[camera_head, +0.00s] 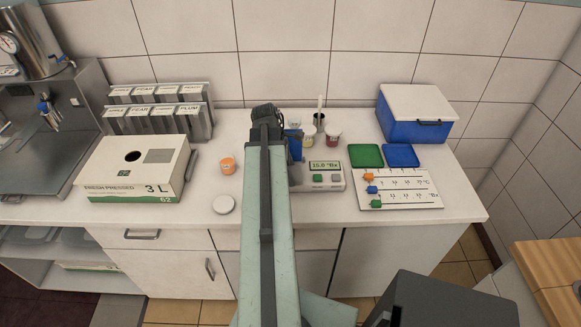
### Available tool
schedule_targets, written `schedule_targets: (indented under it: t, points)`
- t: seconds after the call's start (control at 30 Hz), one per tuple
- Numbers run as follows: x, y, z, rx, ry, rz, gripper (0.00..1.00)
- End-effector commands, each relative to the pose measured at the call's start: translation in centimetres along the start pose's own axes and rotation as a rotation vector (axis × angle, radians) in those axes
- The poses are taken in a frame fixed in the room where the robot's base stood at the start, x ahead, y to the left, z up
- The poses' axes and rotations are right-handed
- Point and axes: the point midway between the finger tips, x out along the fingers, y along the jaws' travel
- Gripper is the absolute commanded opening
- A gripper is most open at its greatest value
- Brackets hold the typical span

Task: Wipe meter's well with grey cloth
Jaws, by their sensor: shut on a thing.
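The meter (333,184) stands on the counter, right of my arm, with a lit display reading about 15.0 °Bx and two buttons. Its left part is behind my arm, and I cannot make out its well. My gripper (268,115) is at the far end of my arm, near the back of the counter, left of the meter. Only its dark upper side shows. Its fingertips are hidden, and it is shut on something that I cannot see. The grey cloth is not visible anywhere on the counter.
Right are green (366,156) and blue (401,155) mats, a scale board (405,199) and a blue cooler (415,125). Left are an orange-lidded jar (228,165) and juice box (128,190).

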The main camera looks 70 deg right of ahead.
Motion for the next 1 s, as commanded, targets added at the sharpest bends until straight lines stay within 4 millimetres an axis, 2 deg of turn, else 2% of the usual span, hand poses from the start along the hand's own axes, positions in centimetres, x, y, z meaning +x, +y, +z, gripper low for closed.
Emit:
schedule_targets:
  t: [0.67, 0.77, 1.0]
  points:
    - [0.0, 1.2, 0.0, 0.000, 0.000, 0.000, 0.26]
    - [-0.5, 1.2, 0.1, 0.000, 0.000, 0.000, 0.26]
    - [-3.3, 1.2, 1.0, 0.000, 0.000, 0.000, 0.26]
